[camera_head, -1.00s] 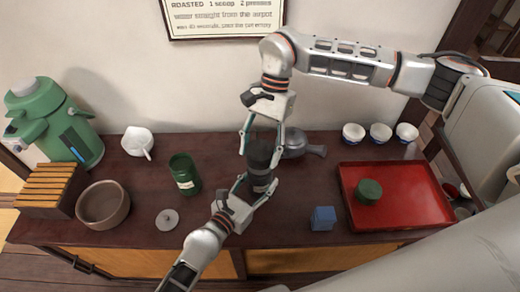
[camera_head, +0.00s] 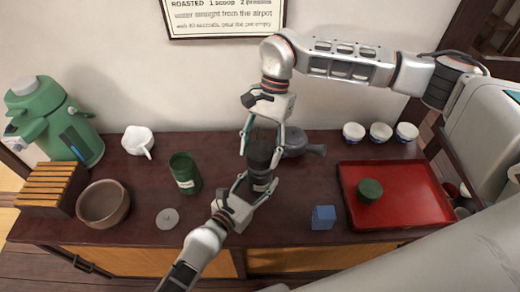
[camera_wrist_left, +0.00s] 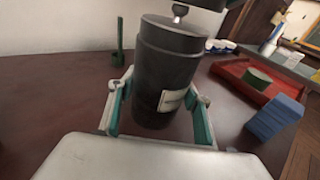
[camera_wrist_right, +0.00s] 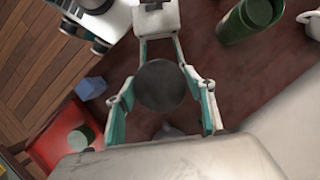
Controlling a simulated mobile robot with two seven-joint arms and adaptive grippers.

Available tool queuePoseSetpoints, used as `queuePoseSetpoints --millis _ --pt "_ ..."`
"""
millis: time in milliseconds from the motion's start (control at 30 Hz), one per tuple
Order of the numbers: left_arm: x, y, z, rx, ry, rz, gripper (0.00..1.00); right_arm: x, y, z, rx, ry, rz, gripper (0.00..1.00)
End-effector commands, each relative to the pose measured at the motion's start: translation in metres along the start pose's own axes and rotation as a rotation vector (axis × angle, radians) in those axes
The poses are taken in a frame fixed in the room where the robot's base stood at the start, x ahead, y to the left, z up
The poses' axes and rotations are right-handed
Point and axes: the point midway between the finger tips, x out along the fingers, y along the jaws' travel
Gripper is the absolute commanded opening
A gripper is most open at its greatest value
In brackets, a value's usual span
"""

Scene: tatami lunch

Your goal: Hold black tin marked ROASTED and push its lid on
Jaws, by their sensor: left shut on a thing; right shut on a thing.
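The black tin (camera_head: 259,182) stands upright near the middle of the table, a pale label on its side. My left gripper (camera_head: 256,188) is shut around its body; the left wrist view shows the tin (camera_wrist_left: 165,75) between both fingers. A small metal knob (camera_wrist_left: 180,10) shows on its top. My right gripper (camera_head: 262,150) is shut on the black lid (camera_head: 261,155) over the tin. The right wrist view shows the lid's round top (camera_wrist_right: 160,87). In the left wrist view the lid's lower edge (camera_wrist_left: 208,3) is at the picture's top, apart from the tin's rim.
An open green tin (camera_head: 185,175) and a grey disc lid (camera_head: 167,218) are left of the tin. A dark teapot (camera_head: 303,147) is close behind.

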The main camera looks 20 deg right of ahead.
Motion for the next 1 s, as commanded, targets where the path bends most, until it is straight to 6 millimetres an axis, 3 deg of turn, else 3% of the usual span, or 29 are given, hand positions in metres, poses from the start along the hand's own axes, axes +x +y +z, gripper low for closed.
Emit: queuePoseSetpoints --millis 1000 --pt "-0.0001 0.0002 -0.0004 0.001 0.001 0.000 0.37 0.0089 0.0000 -0.0035 0.000 0.000 0.000 0.38"
